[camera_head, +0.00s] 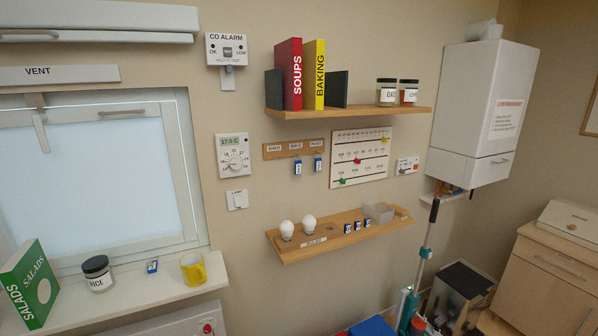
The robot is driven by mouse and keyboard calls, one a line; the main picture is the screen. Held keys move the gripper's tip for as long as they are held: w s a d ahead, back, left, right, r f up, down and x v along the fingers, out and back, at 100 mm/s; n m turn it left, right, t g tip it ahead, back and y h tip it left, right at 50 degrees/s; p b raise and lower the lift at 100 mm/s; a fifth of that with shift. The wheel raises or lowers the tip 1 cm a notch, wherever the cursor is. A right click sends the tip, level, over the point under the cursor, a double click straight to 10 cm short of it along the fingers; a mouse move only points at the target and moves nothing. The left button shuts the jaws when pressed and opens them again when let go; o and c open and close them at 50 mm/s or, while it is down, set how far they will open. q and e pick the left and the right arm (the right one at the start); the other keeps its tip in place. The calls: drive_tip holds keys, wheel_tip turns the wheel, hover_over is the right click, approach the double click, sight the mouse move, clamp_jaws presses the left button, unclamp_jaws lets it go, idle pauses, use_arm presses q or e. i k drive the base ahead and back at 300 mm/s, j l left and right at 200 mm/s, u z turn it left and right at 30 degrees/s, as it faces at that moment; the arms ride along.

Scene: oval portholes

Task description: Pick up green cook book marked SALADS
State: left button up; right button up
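The green cook book marked SALADS (32,284) stands at the far left end of the white window sill (140,293). Its front cover and its spine both show the word SALADS. It looks upright and slightly angled, and its left part is close to the picture's left edge. Neither of my grippers shows in the head view, so their state is not visible.
A RICE jar (98,273), a small blue item (152,266) and a yellow mug (193,269) stand right of the book. The window (90,180) is behind. An upper shelf (350,112) holds a red SOUPS book (288,74) and a yellow BAKING book (313,75).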

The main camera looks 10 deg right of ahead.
sight(28, 278)
drive_tip(key=u, duration=1.45)
